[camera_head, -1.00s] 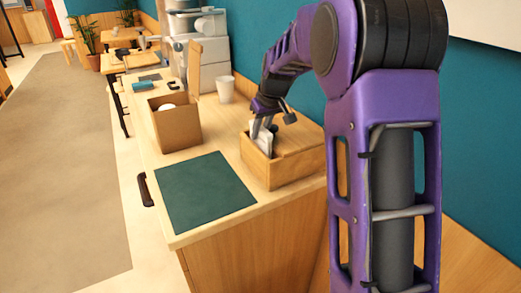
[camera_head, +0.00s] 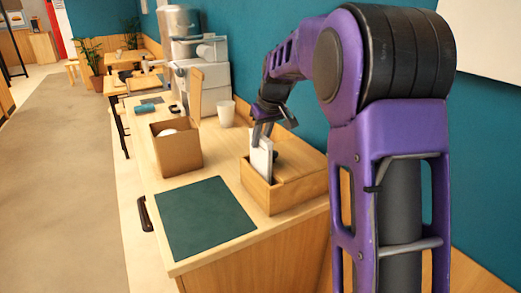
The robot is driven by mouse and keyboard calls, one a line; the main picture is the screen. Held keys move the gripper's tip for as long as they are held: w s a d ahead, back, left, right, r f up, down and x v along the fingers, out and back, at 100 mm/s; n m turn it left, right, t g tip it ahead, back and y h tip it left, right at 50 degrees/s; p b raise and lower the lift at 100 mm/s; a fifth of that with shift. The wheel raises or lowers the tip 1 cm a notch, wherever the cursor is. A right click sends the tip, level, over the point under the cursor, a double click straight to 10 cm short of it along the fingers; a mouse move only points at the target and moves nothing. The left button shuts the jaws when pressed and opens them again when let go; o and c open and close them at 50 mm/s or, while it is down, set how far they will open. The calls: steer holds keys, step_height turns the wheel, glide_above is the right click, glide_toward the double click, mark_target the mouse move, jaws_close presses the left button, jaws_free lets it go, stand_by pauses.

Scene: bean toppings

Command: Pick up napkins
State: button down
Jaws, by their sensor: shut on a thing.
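The napkins (camera_head: 261,160) are a thin white upright stack in the left part of a wooden box (camera_head: 287,194) on the counter. My gripper (camera_head: 262,134) is above the box, pointing down, with its fingers at the top of the napkins. It is shut on the napkins, which stand partly above the box's front wall. Their lower part is hidden inside the box, and the arm hides part of the gripper.
A dark green mat (camera_head: 205,218) lies at the counter's front. A white cup (camera_head: 226,114) and a coffee machine (camera_head: 200,65) stand farther back. A teal wall (camera_head: 300,120) is close on the right.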

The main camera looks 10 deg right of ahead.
step_height(320, 180, up, 26)
steer(key=p, duration=0.7)
stand_by(0.7)
steer(key=shift+s+f, duration=0.1)
steer(key=shift+f, duration=0.05)
